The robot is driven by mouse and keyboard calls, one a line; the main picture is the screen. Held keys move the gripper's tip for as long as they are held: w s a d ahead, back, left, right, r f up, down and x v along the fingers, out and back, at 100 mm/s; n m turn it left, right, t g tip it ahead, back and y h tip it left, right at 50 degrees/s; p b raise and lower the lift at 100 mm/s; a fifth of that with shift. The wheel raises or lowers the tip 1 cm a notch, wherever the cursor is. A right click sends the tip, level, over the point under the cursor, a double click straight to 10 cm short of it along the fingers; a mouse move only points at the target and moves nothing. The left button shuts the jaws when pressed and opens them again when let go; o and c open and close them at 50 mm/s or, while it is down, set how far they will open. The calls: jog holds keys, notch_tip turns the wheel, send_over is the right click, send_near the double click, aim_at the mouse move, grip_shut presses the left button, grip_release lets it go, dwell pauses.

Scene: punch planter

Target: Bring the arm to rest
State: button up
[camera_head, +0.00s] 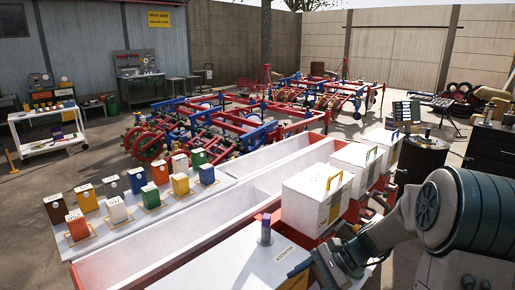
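My arm comes in from the right edge in grey-green and reaches left over the near end of the planter. My gripper (318,268) is at the lower middle of the picture, beside a white box (245,262) with a small purple-topped cylinder (265,232) standing on it. The gripper is dark and seen at a slant; its fingertips are not clear enough to tell open from shut. I see nothing clearly held in it.
A white hopper with a yellow handle (318,197) stands just behind the gripper, with more hoppers (358,162) beyond. Long white troughs (190,222) and several coloured containers (116,211) lie left. A dark drum (424,160) stands behind my arm. Open floor lies far left.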

jog(key=s+d+r+n+t+h, duration=0.1)
jog(key=s+r+n+t+h, duration=0.1)
jog(key=s+r+n+h, duration=0.2)
jog(key=s+d+r+n+t+h, duration=0.2)
jog(key=s+r+n+h, duration=0.2)
jog(key=s, duration=0.7)
jog(key=shift+d+r+n+h, duration=0.3)
jog(key=shift+n+h, duration=1)
jog(key=shift+n, duration=0.9)
jog(key=shift+s, duration=0.1)
